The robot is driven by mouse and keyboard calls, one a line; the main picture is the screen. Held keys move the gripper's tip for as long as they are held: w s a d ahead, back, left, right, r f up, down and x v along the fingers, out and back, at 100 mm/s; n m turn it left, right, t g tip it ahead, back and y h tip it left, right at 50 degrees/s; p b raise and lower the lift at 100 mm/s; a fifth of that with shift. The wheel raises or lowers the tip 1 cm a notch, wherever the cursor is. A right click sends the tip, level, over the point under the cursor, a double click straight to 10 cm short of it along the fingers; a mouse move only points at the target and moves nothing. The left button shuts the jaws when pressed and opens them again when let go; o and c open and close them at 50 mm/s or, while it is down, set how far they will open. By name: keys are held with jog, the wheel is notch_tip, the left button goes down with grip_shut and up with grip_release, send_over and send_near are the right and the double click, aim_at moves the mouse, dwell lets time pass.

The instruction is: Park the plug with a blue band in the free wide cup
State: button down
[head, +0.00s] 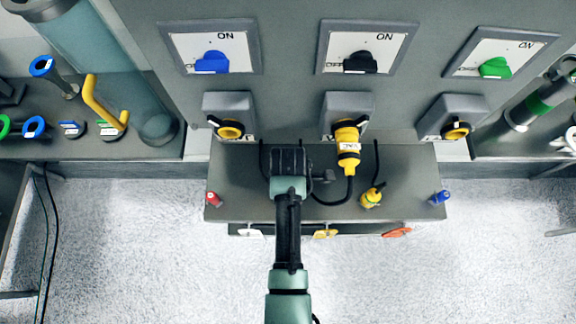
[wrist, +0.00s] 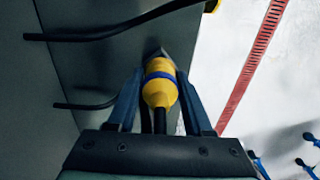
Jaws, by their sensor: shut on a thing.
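The yellow plug with a blue band (wrist: 160,77) is between the two fingers of my gripper (wrist: 161,90) in the wrist view. My gripper is shut on it, and its dark cord runs back toward the wrist. In the head view my gripper (head: 290,160) is over the left middle of the grey ledge (head: 240,180), below the left and middle sockets, and hides the plug. I cannot make out the free wide cup; my arm covers part of the ledge.
A yellow plug (head: 348,148) sits at the middle socket, its black cord curving over the ledge. Another yellow plug with a green band (head: 372,196) is on the ledge's right part. A red piece (head: 213,198) and a blue piece (head: 441,197) mark the ledge's front corners.

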jog(key=shift+f, duration=0.3)
jog(key=shift+c, duration=1.1)
grip_release()
